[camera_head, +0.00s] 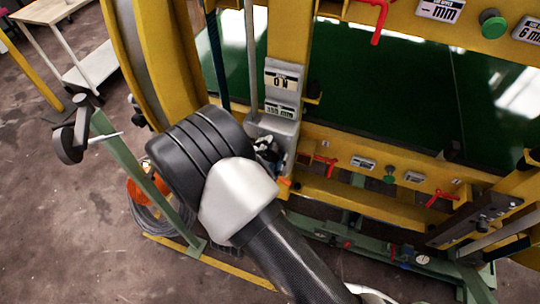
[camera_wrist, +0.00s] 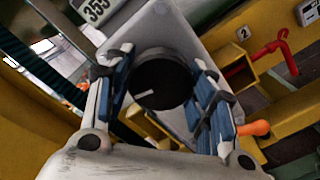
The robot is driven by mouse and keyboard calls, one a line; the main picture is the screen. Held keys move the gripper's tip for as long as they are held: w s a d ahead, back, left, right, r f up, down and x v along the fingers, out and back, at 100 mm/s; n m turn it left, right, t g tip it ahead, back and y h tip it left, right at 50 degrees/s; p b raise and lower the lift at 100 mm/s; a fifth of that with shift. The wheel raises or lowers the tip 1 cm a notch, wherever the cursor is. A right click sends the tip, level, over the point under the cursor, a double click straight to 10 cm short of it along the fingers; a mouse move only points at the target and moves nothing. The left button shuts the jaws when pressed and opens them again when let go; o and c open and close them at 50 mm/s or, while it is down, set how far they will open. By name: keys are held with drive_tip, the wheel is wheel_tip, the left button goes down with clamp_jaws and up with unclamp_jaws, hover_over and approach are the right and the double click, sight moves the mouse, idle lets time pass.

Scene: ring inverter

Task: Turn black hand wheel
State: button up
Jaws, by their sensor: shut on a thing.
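A round black hand wheel (camera_wrist: 158,82) with a short white mark on its face sits on a grey housing (camera_wrist: 185,35) in the wrist view. My gripper (camera_wrist: 164,76) is shut on it, with one blue-padded finger at its left side and one at its right. In the head view my gripper (camera_head: 268,152) is at the lower part of the grey housing (camera_head: 283,76), below its number displays. The wheel is hidden there behind my arm and fingers.
A yellow frame (camera_head: 360,205) with red levers (camera_head: 439,198) and green buttons (camera_head: 493,24) surrounds the housing. A small orange handle (camera_wrist: 254,128) lies close right of my right finger. A green post with another black wheel (camera_head: 70,145) stands left. Cables (camera_head: 160,215) lie on the floor.

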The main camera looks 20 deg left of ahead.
idle(0.4)
drive_tip(key=o, duration=1.1)
drive_tip(key=s, duration=0.8)
drive_tip(key=s+a, duration=0.1)
drive_tip(key=s, duration=0.3)
drive_tip(key=shift+d, duration=0.1)
